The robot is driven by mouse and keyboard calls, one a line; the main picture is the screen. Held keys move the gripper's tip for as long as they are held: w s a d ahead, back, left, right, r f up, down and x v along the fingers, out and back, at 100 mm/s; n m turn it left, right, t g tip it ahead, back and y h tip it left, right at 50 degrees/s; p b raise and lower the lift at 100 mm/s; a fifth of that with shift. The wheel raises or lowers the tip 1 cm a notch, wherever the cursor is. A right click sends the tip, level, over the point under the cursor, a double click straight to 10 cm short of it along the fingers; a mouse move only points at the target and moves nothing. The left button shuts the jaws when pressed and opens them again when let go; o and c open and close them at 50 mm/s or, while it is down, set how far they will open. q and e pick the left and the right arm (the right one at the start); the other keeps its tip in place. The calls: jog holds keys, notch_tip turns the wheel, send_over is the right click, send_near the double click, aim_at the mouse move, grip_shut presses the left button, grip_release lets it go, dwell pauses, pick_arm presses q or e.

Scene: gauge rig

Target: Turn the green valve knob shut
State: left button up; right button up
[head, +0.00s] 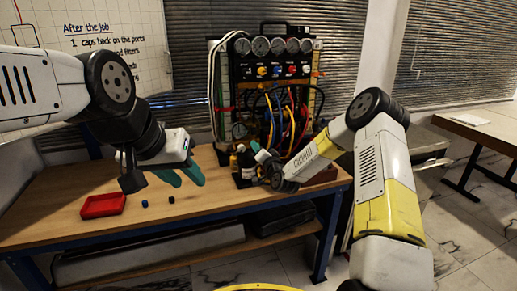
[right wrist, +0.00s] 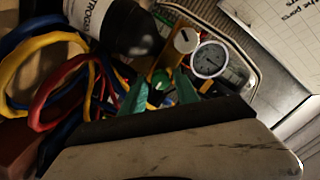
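The gauge rig (head: 268,75) stands at the back of the bench, with a row of dials and coloured knobs below them. My right gripper (head: 257,150) is low in front of the rig, by the bottles. My left gripper (head: 181,174) is open and empty above the bench.
Dark bottles (head: 246,163) stand beside my right gripper; a labelled one (right wrist: 120,25) shows in the wrist view. Coloured hoses (right wrist: 45,70) loop close by. A red tray (head: 103,206), a blue cap (head: 145,204) and a dark cap (head: 171,199) lie on the bench (head: 215,193).

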jog(key=shift+o, duration=0.5)
jog(key=v, duration=0.7)
jog(key=shift+s, duration=0.35)
jog(key=shift+d+r, duration=0.1)
